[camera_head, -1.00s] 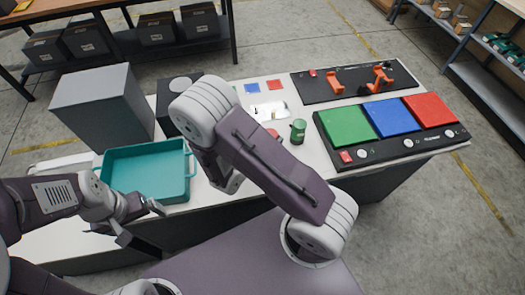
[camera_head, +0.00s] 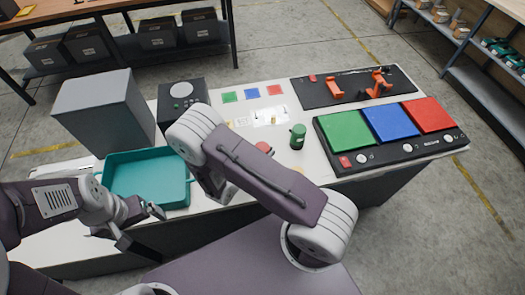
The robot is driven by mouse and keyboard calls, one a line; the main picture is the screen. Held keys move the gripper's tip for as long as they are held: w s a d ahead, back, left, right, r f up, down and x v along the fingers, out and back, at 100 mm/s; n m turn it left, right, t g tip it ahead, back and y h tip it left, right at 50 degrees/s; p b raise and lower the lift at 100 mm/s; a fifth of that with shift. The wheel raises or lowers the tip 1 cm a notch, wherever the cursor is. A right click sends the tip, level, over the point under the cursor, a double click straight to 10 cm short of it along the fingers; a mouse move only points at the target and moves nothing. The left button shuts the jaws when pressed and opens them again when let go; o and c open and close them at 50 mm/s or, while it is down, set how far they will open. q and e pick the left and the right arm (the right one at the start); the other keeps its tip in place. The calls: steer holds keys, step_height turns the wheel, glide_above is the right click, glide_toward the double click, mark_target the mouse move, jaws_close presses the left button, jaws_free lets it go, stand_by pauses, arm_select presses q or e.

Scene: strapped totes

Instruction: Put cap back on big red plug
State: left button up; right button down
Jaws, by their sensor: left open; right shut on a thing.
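A small red round thing (camera_head: 264,147) shows just above the edge of my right forearm; I cannot tell whether it is the big red plug or its cap, as the arm hides part of it. A green capped cylinder (camera_head: 298,136) stands upright to its right on the white table. My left gripper (camera_head: 148,232) is open and empty, at the front edge of the table by the teal tray.
The teal tray (camera_head: 188,165) stands at the left, with a grey box (camera_head: 95,105) behind it. A black box (camera_head: 182,92) with a round disc stands beside that. Green, blue and red pads (camera_head: 390,122) and a black board with orange parts (camera_head: 310,92) fill the right side.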

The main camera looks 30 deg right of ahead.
steer(key=shift+f, duration=0.15)
steer(key=c, duration=0.7)
jaws_free()
steer(key=shift+r, duration=0.4)
steer(key=b+v, duration=0.1)
steer(key=v, duration=1.1)
steer(key=shift+f, duration=0.2)
